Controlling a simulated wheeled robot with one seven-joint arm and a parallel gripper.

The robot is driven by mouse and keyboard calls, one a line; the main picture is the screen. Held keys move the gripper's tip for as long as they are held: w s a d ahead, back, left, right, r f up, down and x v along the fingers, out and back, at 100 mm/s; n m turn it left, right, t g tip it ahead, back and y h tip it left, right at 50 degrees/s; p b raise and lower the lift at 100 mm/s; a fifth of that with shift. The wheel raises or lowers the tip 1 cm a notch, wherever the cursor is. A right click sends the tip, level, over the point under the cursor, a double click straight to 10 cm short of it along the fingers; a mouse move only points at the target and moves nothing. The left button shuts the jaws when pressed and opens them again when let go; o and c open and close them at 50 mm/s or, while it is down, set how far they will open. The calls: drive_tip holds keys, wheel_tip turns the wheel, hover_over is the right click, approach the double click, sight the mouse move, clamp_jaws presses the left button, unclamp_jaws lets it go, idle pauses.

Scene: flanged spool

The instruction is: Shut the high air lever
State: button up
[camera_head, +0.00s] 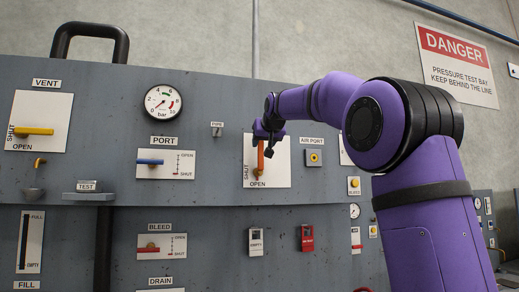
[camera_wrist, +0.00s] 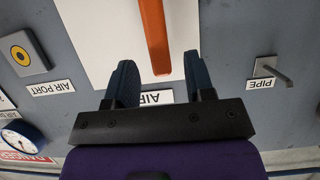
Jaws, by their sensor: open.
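The high air lever is an orange bar (camera_head: 261,160) on a white plate (camera_head: 279,175) in the middle of the panel. Gaps show on both sides. A partly covered AIR label (camera_wrist: 153,97) is behind the fingers.
A small PIPE fitting (camera_head: 217,131) sticks out left of the plate. The AIR PORT (camera_head: 314,158) is to its right. Red and white tags (camera_head: 307,238) hang below.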

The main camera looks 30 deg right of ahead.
sight(261, 146)
drive_tip(key=shift+x, duration=2)
drive_tip(key=shift+d, duration=0.1)
clamp_jaws()
